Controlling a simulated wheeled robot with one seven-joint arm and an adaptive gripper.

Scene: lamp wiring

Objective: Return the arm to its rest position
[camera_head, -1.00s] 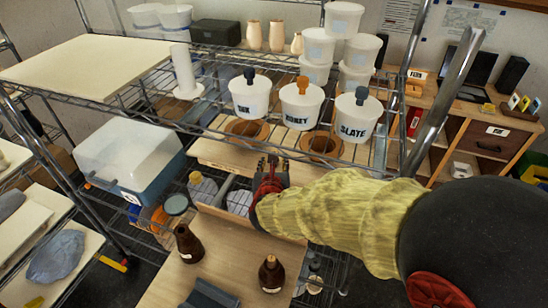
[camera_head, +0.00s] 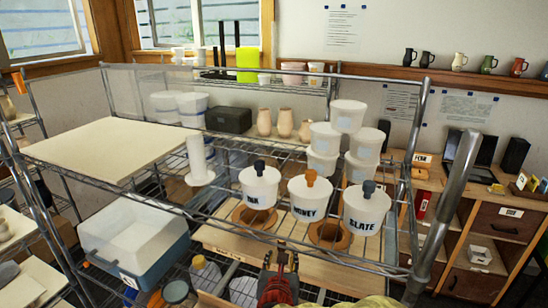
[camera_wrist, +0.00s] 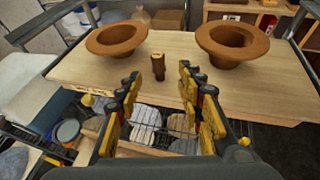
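My gripper (camera_head: 280,268) shows at the bottom middle of the head view, in front of the wooden board on the shelf rack. In the wrist view my gripper (camera_wrist: 172,92) has its two fingers apart, with nothing between them. Most of my arm is below the head view; a bit of its yellow sleeve (camera_head: 345,301) shows at the bottom edge.
White pots labelled INK (camera_head: 260,187), HONEY (camera_head: 310,200) and SLATE (camera_head: 366,208) stand on the rack. The wooden board (camera_wrist: 185,70) holds brown flared rings (camera_wrist: 118,38) and a small brown piece (camera_wrist: 158,66). A steel post (camera_head: 446,200) rises at right. A clear-lidded bin (camera_head: 130,240) sits left.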

